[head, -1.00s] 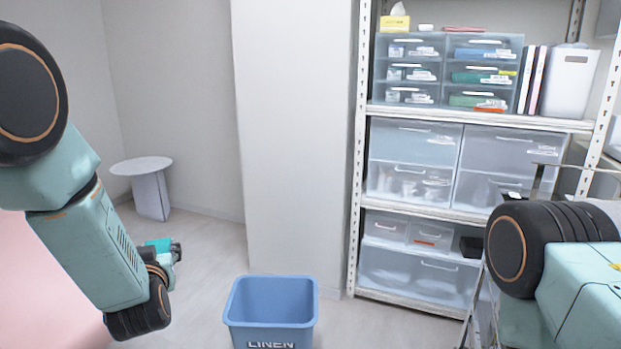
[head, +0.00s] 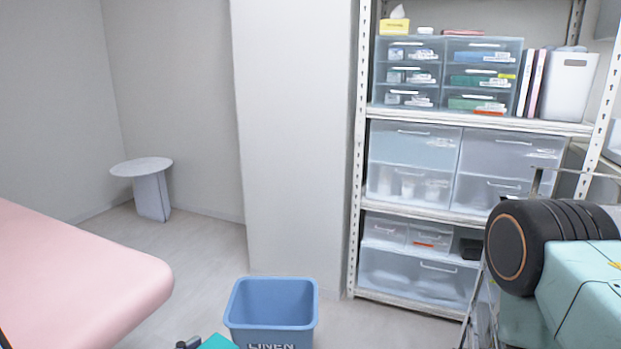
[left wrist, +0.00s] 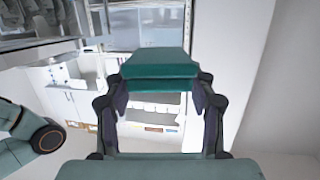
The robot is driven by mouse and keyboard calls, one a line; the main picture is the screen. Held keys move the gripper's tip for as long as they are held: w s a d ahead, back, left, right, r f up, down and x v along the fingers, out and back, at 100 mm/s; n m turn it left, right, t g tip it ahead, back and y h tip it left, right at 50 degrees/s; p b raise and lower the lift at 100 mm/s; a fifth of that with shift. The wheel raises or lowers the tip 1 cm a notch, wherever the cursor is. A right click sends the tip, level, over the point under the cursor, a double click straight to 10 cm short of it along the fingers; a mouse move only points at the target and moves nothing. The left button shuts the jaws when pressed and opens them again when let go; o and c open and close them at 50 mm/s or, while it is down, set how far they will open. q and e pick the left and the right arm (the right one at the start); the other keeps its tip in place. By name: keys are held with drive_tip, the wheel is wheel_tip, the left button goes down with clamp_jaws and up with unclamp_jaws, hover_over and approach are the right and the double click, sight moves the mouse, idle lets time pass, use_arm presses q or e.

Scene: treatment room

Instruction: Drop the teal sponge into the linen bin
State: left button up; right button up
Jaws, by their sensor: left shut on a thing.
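The blue linen bin (head: 300,335) stands on the floor at the bottom middle of the head view, its front cut off by the lower edge. The teal sponge (left wrist: 160,62) is held between the two dark fingers of my left gripper (left wrist: 160,85) in the left wrist view. In the head view a teal corner of the sponge (head: 218,343) and a dark part of the left gripper (head: 189,343) show at the bottom edge, just left of the bin. Most of that gripper is below the picture. My right arm shows at the right, but its gripper is out of sight.
A pink padded couch (head: 75,275) fills the lower left. A small round table (head: 141,166) stands behind it. A shelf rack (head: 480,123) with clear drawers stands right of the bin. The floor between couch and bin is clear.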

use_arm(q)
drive_tip(key=shift+s+a+r, duration=0.2)
drive_tip(key=shift+s, duration=0.3)
drive_tip(key=shift+a+f+n+t+y, duration=0.1)
drive_tip(key=shift+a+n+t+y, duration=0.25)
drive_tip(key=shift+a+y, duration=0.2)
